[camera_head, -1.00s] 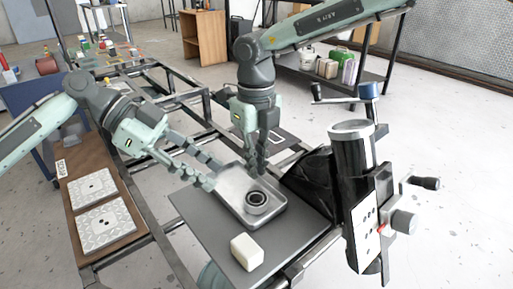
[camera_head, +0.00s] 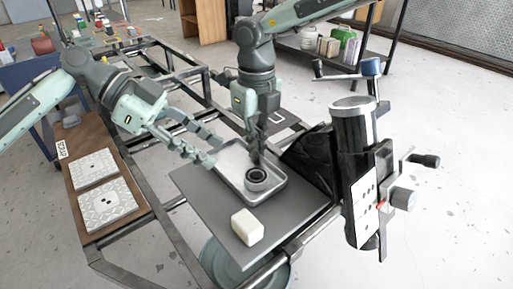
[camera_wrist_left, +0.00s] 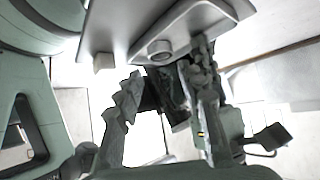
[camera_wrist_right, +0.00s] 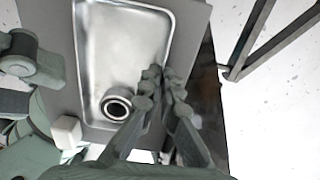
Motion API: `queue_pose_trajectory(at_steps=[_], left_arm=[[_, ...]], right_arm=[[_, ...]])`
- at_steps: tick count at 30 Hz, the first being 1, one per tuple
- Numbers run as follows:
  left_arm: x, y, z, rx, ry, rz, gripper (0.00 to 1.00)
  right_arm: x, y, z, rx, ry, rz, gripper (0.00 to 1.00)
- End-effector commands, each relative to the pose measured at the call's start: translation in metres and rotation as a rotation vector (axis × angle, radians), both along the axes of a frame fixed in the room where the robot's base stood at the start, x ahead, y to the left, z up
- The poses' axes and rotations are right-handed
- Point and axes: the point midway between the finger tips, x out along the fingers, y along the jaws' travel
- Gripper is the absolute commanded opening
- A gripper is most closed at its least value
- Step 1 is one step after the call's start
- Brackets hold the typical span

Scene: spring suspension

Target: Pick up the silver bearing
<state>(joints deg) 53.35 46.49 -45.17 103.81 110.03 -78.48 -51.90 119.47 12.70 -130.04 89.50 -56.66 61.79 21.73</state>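The silver bearing (camera_head: 257,180) is a thick ring with a dark bore. It lies flat near the front of the metal tray (camera_head: 278,194), and the right wrist view shows it whole (camera_wrist_right: 116,106). My right gripper (camera_head: 257,160) points down over the tray, just behind the bearing. In the right wrist view its fingertips (camera_wrist_right: 162,77) are close together with a narrow gap, beside the bearing and empty. My left gripper (camera_head: 212,152) is open and empty, left of the tray. The bearing also shows beyond its fingers in the left wrist view (camera_wrist_left: 160,49).
A white block (camera_head: 247,227) stands on the grey plate (camera_head: 203,200) in front of the tray. A black cylinder with a clamp and handles (camera_head: 353,150) stands to the right. Two patterned plates (camera_head: 105,205) lie on the brown board at left.

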Motion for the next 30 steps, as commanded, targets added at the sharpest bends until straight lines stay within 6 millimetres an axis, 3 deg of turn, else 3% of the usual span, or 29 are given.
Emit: queue_pose_trajectory(at_steps=[5, 10, 12, 16, 24, 30], left_arm=[[-0.011, -0.026, 0.015, 0.004, -0.006, -0.085, 0.46], [-0.047, -0.079, 0.047, 0.062, -0.022, -0.305, 0.46], [-0.059, -0.102, 0.048, 0.175, -0.066, -0.389, 0.46], [-0.073, -0.128, 0.046, 0.429, -0.174, -0.497, 0.46], [-0.067, -0.138, 0.049, 0.954, -0.443, -0.545, 0.46], [-0.056, -0.134, 0.058, 1.151, -0.556, -0.51, 0.46]], right_arm=[[0.0, 0.0, 0.001, 0.001, -0.001, 0.0, 0.0], [0.0, 0.0, 0.001, 0.001, -0.001, 0.0, 0.0], [0.0, 0.0, 0.001, 0.001, -0.001, 0.0, 0.0], [0.0, 0.0, 0.0, 0.001, -0.001, 0.0, 0.0], [0.0, 0.0, 0.0, 0.001, -0.001, 0.0, 0.0], [0.0, 0.0, 0.0, 0.001, -0.001, 0.0, 0.0]])
